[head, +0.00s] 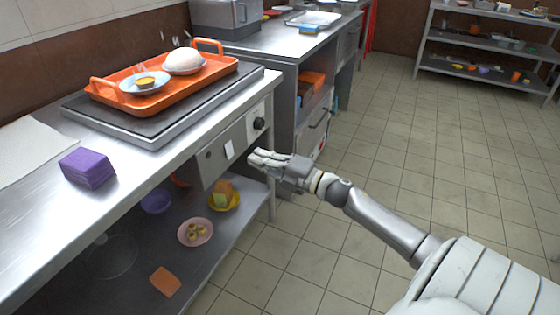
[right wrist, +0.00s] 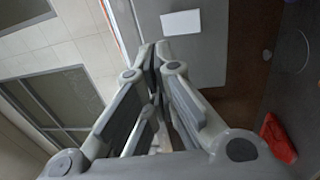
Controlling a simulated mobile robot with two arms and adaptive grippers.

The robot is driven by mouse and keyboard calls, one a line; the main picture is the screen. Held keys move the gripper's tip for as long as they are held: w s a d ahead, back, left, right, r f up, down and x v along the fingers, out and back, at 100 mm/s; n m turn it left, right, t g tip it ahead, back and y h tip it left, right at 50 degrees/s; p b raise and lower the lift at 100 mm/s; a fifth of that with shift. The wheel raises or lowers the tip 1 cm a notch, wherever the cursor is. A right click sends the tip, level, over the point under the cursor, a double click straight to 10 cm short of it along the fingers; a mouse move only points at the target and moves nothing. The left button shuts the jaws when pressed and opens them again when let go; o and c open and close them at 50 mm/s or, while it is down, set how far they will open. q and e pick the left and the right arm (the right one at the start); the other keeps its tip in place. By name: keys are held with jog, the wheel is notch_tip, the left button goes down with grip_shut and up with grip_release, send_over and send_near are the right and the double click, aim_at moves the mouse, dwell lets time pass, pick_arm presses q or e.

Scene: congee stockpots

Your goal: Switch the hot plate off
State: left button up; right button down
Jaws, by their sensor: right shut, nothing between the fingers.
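The hot plate (head: 160,128) is a flat grey slab on the steel counter. An orange tray (head: 206,83) rests on it. Below, a grey front panel (head: 240,135) carries a black knob (head: 259,124), a white rectangular label (head: 229,149) and a small dark round spot (head: 208,155). My right gripper (head: 252,159) is shut and empty, in front of the panel, below the knob and right of the label. In the right wrist view, its closed fingertips (right wrist: 154,48) are near the white label (right wrist: 181,22); contact cannot be told. My left gripper is not in view.
A purple block (head: 87,168) lies on the counter. Bowls, including a pink one (head: 195,232), stand on the lower shelf. The tiled floor at right is open.

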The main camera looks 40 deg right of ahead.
jog(key=s, duration=0.1)
jog(key=s+d, duration=0.1)
jog(key=s, duration=0.1)
jog(key=s+d+r, duration=0.1)
jog(key=s, duration=0.1)
jog(key=shift+s+p, duration=0.1)
jog(key=shift+p, duration=0.25)
dwell(0.3)
